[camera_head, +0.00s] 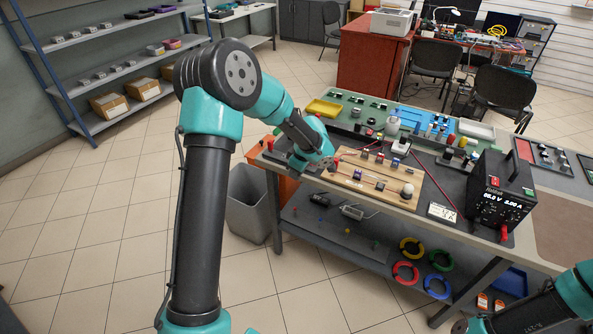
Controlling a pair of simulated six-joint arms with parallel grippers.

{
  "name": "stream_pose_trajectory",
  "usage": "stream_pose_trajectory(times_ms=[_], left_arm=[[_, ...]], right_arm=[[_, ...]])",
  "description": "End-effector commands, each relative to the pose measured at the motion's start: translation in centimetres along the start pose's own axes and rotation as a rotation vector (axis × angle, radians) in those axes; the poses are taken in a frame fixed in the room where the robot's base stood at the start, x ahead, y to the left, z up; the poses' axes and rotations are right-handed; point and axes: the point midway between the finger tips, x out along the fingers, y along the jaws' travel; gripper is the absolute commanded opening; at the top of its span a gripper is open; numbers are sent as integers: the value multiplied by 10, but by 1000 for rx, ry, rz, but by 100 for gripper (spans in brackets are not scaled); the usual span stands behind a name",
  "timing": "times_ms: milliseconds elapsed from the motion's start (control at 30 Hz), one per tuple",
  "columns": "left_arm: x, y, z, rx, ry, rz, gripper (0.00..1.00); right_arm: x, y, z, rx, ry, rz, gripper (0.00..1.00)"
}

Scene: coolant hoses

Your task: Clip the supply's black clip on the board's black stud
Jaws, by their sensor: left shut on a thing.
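The power supply (503,193) is a black box with a lit display at the right of the bench. A red lead runs from its area toward the back of the bench. The wooden board (396,202) lies flat in the middle of the bench, with several small coloured fittings and a pale round knob. I cannot tell which fitting is the black stud. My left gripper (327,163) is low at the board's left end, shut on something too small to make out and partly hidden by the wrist. The black clip is not clearly visible. My right gripper is out of view.
A grey bin (247,218) stands left of the bench. Coloured rings (410,246) lie on the lower shelf.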

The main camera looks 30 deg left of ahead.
Motion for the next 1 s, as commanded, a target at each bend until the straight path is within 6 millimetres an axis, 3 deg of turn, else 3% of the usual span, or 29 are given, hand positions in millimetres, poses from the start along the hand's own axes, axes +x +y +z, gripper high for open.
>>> stream_pose_trajectory(times_ms=[400,1000], left_arm=[[-1,0,0,1,0,0,0],[-23,1,-6,1,1,1,0]], right_arm=[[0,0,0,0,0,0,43],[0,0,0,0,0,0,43]])
